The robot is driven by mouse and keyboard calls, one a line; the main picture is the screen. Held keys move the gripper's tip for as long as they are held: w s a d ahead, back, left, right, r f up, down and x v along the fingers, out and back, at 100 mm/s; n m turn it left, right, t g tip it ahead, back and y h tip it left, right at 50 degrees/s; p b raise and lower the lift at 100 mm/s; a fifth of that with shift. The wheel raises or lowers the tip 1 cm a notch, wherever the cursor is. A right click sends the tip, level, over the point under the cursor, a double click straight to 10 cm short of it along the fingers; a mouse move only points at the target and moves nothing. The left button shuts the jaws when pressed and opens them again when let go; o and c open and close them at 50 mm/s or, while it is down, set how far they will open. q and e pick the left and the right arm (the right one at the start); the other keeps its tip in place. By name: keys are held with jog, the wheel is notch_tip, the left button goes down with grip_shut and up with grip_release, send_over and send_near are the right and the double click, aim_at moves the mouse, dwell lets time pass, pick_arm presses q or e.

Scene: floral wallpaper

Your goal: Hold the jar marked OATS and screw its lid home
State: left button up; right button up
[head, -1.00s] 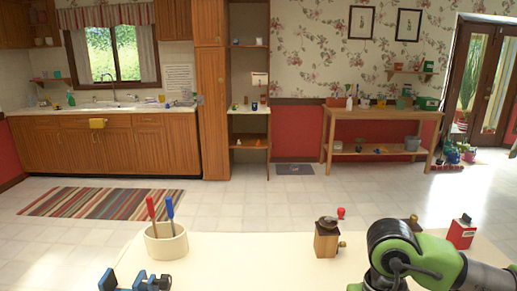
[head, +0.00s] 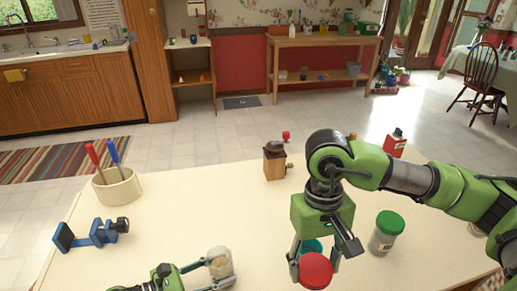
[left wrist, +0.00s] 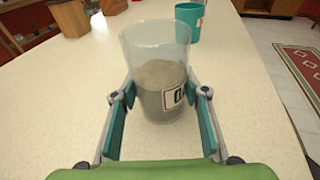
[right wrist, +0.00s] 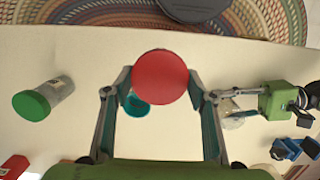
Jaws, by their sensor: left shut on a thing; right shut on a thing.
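A clear, lidless jar (head: 219,258) part-filled with grey-beige contents stands upright at the table's front. In the left wrist view, the jar (left wrist: 157,75) shows part of a white label with an O; the rest is turned away. My left gripper (head: 216,272) is shut on its sides; its teal fingers (left wrist: 160,108) show on either side. My right gripper (head: 312,268) is shut on a red round lid (head: 316,271), to the right of the jar and apart from it. The lid (right wrist: 159,76) shows top-up between the fingers in the right wrist view.
A teal cup (head: 312,245) stands just behind the red lid. A green-lidded jar (head: 386,233) is to the right. A wooden grinder (head: 274,163), a red tin (head: 395,143), a crock of tools (head: 117,187) and a blue clamp (head: 90,234) stand farther around. The table's middle left is clear.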

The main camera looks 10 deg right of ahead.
jog(key=w+a+m, duration=0.3)
jog(key=w+a, duration=0.5)
jog(key=a, duration=0.2)
jog(key=m+y, duration=0.1)
jog(key=m, duration=0.2)
send_over(218, 248)
jog(key=s, duration=0.3)
jog(key=shift+w, duration=0.2)
jog(key=shift+d+f, duration=0.1)
jog(key=shift+f, duration=2.25)
jog(key=shift+f, duration=0.65)
jog(key=o, duration=0.9)
